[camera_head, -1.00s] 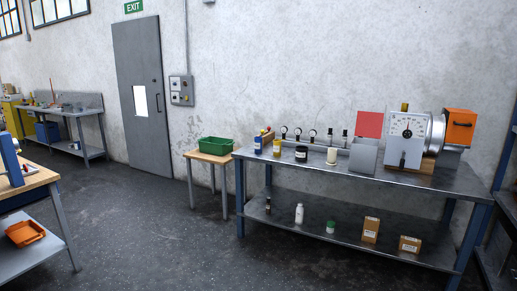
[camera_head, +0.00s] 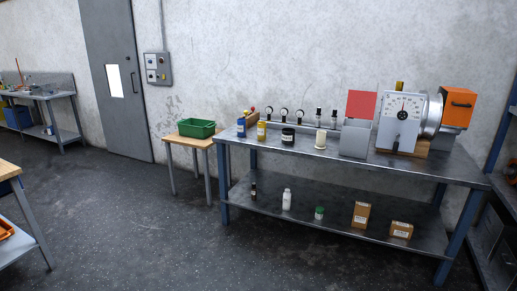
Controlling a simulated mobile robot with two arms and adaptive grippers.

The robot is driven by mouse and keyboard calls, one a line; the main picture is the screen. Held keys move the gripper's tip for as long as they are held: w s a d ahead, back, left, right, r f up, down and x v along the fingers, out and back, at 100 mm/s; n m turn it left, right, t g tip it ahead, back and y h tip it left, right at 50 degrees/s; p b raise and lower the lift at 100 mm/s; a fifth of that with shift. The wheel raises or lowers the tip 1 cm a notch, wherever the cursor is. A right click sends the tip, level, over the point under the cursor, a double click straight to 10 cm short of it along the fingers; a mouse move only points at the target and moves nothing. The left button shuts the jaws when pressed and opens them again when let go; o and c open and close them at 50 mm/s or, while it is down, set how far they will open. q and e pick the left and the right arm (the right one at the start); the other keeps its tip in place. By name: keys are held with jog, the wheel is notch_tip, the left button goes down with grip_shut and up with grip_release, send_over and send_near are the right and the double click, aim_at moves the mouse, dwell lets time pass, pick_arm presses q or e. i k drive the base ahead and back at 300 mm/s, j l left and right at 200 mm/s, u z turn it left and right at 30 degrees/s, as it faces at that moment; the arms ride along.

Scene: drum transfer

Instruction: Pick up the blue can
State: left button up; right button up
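A small blue can or bottle (camera_head: 241,128) stands upright at the left end of the metal workbench top (camera_head: 345,157). It has a pale label or marking, too small to read. A yellow container (camera_head: 261,131) stands just right of it, and a dark jar with a light label (camera_head: 288,137) stands further right. Neither of my grippers is in view, and nothing touches the blue can.
A green bin (camera_head: 196,128) sits on a small wooden table (camera_head: 187,141) left of the bench. A grey machine with a dial (camera_head: 403,112) and an orange box (camera_head: 458,109) stand at the bench's right. Bottles and cartons (camera_head: 361,215) stand on the lower shelf. The floor in front is clear.

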aim_at(241, 122)
jog(key=i, duration=1.7)
jog(key=i+j, duration=0.1)
jog(key=i, duration=1.65)
jog(key=l+z, duration=0.05)
jog(key=l, duration=0.05)
